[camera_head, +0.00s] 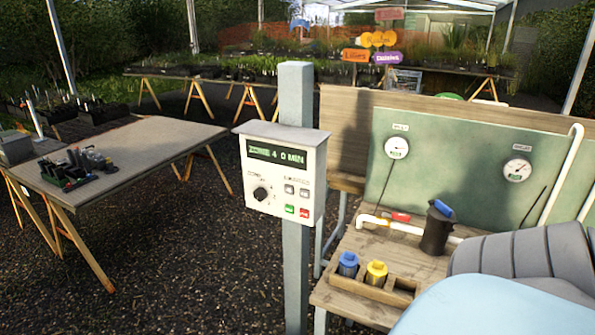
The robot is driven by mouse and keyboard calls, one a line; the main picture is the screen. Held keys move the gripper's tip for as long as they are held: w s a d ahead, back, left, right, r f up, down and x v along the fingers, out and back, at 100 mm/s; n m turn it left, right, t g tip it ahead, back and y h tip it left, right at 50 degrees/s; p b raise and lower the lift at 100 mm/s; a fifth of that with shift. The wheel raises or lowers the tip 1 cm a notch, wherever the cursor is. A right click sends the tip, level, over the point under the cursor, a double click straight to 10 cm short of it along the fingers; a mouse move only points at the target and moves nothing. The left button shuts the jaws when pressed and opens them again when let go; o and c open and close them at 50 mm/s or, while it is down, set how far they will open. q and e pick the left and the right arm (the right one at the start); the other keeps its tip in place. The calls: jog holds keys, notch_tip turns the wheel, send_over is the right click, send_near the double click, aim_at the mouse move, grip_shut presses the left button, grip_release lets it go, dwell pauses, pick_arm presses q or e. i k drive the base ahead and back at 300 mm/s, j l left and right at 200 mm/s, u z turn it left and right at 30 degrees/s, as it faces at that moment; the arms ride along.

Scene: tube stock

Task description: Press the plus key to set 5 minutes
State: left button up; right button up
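A white control box (281,178) is fixed to a grey post (297,95). Its display (277,155) shows green characters that look like "4 0 MIN". Below it are a round black dial (261,194), two small grey keys (289,189), a green key (289,209) and a red key (304,212). The key markings are too small to read, so I cannot tell which key is the plus. Neither gripper is in view. A grey and light blue part of my arm fills the lower right corner, well apart from the box.
A wooden bench (342,296) at the right holds a blue-capped container (348,264), a yellow-capped one (376,273), a dark jug (437,229) and white pipe. A green panel (454,150) with gauges stands behind it. A table (150,150) stands left. The space before the box looks clear.

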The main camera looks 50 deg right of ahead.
aim_at(304, 193)
jog(key=z, duration=1.6)
